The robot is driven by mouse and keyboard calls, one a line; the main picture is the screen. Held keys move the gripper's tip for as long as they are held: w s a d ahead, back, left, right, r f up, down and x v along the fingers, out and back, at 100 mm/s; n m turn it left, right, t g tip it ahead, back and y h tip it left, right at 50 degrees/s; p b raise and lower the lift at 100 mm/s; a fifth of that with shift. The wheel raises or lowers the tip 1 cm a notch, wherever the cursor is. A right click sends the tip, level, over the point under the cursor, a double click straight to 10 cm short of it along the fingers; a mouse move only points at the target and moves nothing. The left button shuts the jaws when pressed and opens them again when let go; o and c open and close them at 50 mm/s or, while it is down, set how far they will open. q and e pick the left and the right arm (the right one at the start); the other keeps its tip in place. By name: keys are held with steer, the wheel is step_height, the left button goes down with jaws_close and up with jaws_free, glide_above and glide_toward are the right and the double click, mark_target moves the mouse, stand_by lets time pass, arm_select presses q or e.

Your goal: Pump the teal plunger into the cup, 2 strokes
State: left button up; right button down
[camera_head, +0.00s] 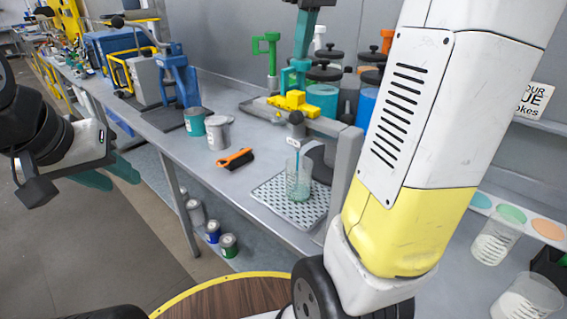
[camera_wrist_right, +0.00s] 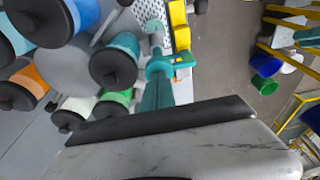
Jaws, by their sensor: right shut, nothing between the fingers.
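My left gripper (camera_head: 108,172) is open and empty at the left, off the bench.

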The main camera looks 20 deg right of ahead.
steer(key=shift+f, duration=0.1)
steer(key=shift+w+a+v, duration=0.1)
steer(key=shift+w+v, duration=0.1)
steer(key=shift+v, duration=0.85)
steer(key=shift+w+a+v, duration=0.1)
steer(key=shift+w+v, duration=0.05)
steer(key=shift+v, duration=0.9)
steer(key=shift+s+d+x, duration=0.1)
steer(key=shift+s+x, duration=0.1)
steer(key=shift+x, duration=0.85)
steer(key=shift+s+d+x, duration=0.1)
steer(key=shift+s+x, duration=0.05)
steer(key=shift+x, duration=0.85)
steer(key=shift+w+a+v, duration=0.1)
steer(key=shift+w+v, duration=0.1)
steer(key=shift+v, duration=0.85)
steer(key=shift+w+a+v, duration=0.1)
steer(key=shift+w+v, duration=0.05)
steer(key=shift+v, duration=0.85)
steer(key=w+v, duration=0.1)
steer(key=v, duration=0.5)
steer(key=shift+a, duration=0.35)
